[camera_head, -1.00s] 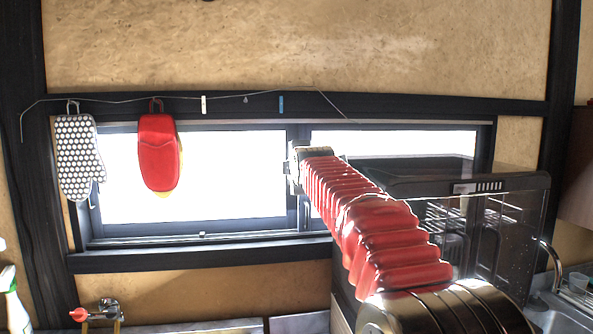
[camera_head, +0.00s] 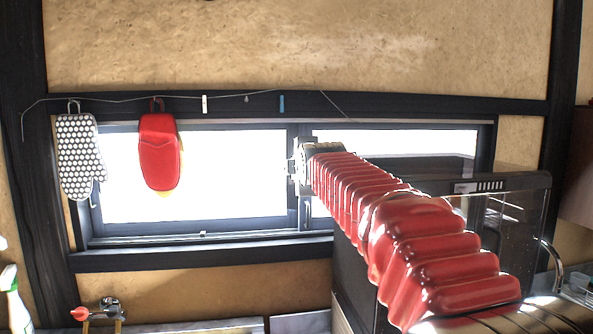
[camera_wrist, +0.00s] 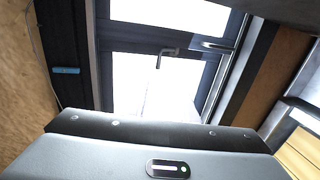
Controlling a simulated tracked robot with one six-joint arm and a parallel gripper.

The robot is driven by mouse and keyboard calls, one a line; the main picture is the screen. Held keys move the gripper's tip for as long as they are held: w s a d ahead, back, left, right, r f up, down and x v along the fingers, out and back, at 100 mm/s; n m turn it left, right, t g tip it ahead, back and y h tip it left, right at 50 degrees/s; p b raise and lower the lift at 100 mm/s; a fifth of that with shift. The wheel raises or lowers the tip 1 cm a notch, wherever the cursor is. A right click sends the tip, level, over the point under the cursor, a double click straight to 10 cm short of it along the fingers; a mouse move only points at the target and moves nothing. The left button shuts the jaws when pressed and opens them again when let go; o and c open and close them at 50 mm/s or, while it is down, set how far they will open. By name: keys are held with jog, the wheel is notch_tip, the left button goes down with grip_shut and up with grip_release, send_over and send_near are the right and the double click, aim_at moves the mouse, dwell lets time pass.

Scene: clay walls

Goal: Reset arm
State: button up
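My arm, in red ribbed sleeves, reaches from the lower right toward the window in the head view. My gripper (camera_head: 297,168) is at its far end, in front of the window's middle post. It is small and partly turned away there, so its fingers cannot be made out. The wrist view shows a grey and black body part of mine across the bottom, with no fingertips and nothing held in sight. Beyond it is the window (camera_wrist: 150,80) with its latch and handle.
A dark glass-fronted cabinet (camera_head: 520,200) stands right behind my arm. A tap (camera_head: 100,312), a spray bottle (camera_head: 14,305) and a sink faucet (camera_head: 553,262) are low down. The wall above is clear.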

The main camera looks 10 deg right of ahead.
jog(key=s+f+m+g, duration=0.3)
jog(key=s+f+m, duration=0.2)
jog(key=f, duration=0.4)
jog(key=s+f+m+g, duration=0.3)
jog(key=s+f+m, duration=0.2)
jog(key=f, duration=0.4)
jog(key=s+f+m+g, duration=0.1)
jog(key=s+f, duration=0.4)
jog(key=s, duration=0.7)
jog(key=s+f+m+g, duration=0.1)
jog(key=s+f+m, duration=0.3)
jog(key=s, duration=0.8)
jog(key=s+f+m+g, duration=0.2)
jog(key=s+f, duration=0.5)
jog(key=s, duration=0.5)
jog(key=shift+s+d+m, duration=0.35)
jog(key=shift+s+m, duration=0.05)
jog(key=shift+m, duration=0.1)
